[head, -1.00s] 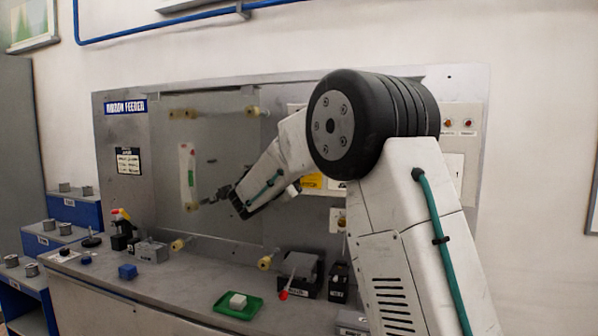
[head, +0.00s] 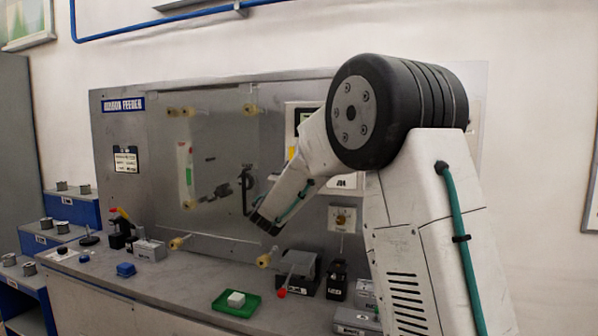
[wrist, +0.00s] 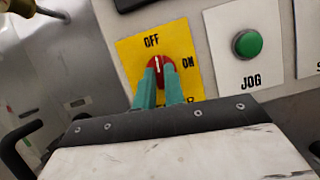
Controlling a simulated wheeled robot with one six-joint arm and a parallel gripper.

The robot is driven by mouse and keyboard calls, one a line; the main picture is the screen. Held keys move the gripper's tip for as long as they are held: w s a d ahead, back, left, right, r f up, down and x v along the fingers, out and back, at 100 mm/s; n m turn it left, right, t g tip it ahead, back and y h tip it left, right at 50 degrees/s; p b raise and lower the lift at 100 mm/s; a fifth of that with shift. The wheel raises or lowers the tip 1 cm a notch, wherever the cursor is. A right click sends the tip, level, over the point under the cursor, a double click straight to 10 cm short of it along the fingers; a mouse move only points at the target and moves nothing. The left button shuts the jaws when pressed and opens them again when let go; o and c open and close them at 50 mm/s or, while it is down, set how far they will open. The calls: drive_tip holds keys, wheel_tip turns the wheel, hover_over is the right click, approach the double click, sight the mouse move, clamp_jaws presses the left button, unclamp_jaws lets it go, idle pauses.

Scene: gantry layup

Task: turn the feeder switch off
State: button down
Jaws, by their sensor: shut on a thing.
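The feeder switch (wrist: 156,66) is a red rotary knob on a yellow plate (wrist: 131,52) marked OFF above it and ON to its right. Its white mark stands nearly upright in the wrist view, toward the OFF word. My gripper (wrist: 159,84) is shut on the knob, its two teal fingers on either side of the knob's lower part. The fingers cover the lower part of the plate and its lettering. In the head view my arm hides the knob and the fingertips.
A green JOG button (wrist: 247,43) sits on a white plate right of the switch. A clear panel stands left of my arm.

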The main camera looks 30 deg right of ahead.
drive_tip(key=shift+n+t+y, duration=0.3)
drive_tip(key=shift+n, duration=0.6)
drive_tip(key=c, duration=1.5)
unclamp_jaws()
drive_tip(key=v, duration=0.8)
drive_tip(key=shift+d, duration=0.1)
